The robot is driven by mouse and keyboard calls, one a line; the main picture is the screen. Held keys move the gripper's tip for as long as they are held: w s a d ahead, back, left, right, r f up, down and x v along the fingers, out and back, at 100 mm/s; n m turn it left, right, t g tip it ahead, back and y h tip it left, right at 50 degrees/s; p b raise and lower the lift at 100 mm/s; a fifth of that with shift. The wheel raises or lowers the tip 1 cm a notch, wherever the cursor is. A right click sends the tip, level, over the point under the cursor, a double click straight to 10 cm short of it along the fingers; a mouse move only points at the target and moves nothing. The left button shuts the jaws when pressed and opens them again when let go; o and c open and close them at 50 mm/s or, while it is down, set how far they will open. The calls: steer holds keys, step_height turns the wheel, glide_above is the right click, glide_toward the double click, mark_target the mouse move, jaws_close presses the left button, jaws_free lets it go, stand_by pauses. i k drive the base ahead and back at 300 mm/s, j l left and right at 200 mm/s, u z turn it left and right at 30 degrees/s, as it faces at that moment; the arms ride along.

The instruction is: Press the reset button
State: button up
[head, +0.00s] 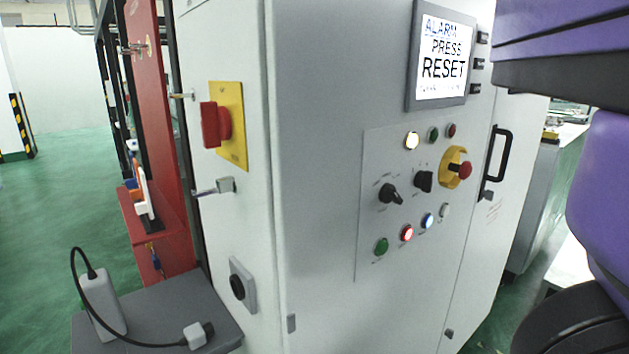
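A grey control cabinet (330,120) carries a light button panel (372,165) on its front. The panel's lower row holds a green button (381,246), a lit red button (406,233), a blue button (427,221) that looks lit, and a whitish button (444,210). The labels are too small to read, so I cannot tell by text which one is reset. A screen (443,55) above reads "ALARM PRESS RESET". Purple and black parts of my arm show at the right edge; my gripper is not in view.
Two black rotary knobs (390,194) and a red emergency stop (462,170) on yellow sit above the lower row. A black door handle (498,152) projects on the right. A red switch (215,125) protrudes at left. A grey table (165,300) stands lower left.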

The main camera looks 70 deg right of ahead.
mark_target(427, 221)
steer(key=z, duration=1.6)
